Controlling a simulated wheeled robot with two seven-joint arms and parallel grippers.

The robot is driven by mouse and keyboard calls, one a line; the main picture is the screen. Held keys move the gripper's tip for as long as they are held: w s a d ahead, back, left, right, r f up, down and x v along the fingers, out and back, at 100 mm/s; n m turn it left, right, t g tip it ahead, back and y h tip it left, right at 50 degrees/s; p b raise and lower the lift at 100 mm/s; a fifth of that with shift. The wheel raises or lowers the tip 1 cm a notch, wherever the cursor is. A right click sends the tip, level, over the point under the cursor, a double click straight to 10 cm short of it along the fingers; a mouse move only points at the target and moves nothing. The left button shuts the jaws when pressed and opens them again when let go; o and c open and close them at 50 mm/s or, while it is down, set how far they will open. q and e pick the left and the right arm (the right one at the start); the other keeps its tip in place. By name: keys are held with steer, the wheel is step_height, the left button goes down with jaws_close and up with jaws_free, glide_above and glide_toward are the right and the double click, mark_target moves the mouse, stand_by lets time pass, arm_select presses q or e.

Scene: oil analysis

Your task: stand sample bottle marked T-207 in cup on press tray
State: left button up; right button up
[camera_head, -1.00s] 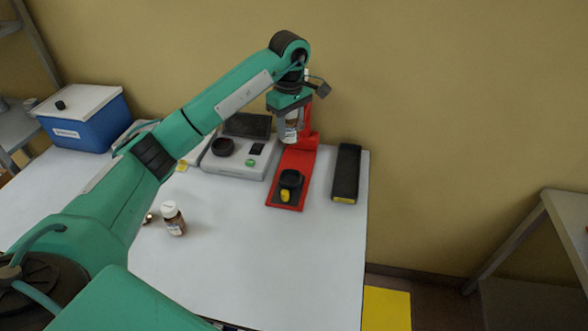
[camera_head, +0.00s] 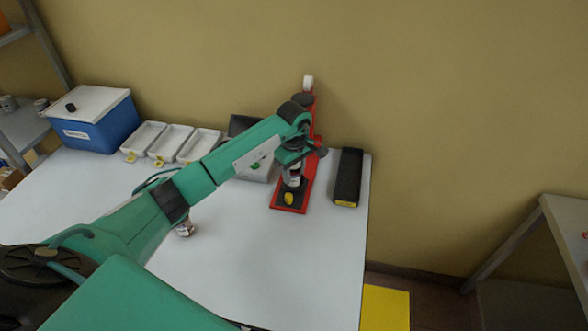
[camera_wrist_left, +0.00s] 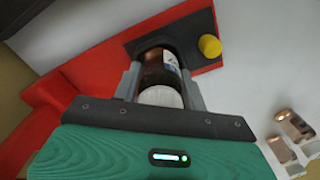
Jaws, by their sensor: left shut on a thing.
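My left gripper (camera_head: 293,163) is shut on a brown sample bottle (camera_head: 293,178) with a white cap and a pale label; its marking is too small to read. In the left wrist view the bottle (camera_wrist_left: 155,74) sits between the fingers, cap toward the camera. The bottle is over the dark cup (camera_head: 289,190) on the red press tray (camera_head: 300,208). Its lower end meets the cup in the picture, but I cannot tell whether it is inside. A yellow knob (camera_wrist_left: 209,46) is beside the cup. My right gripper is not in view.
A black block (camera_head: 347,177) lies right of the press. White trays (camera_head: 170,141) and a blue box (camera_head: 100,122) are at the back left. The table's front is clear.

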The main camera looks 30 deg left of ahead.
arm_select(q)
steer(key=shift+f+b, duration=0.35)
steer(key=shift+b, duration=0.1)
steer(key=o, duration=1)
steer(key=shift+r, duration=0.1)
steer(key=shift+r+p, duration=0.5)
steer(key=shift+p, duration=0.15)
step_height(320, 180, up, 10)
steer(key=b, duration=0.4)
steer(key=shift+r, duration=0.8)
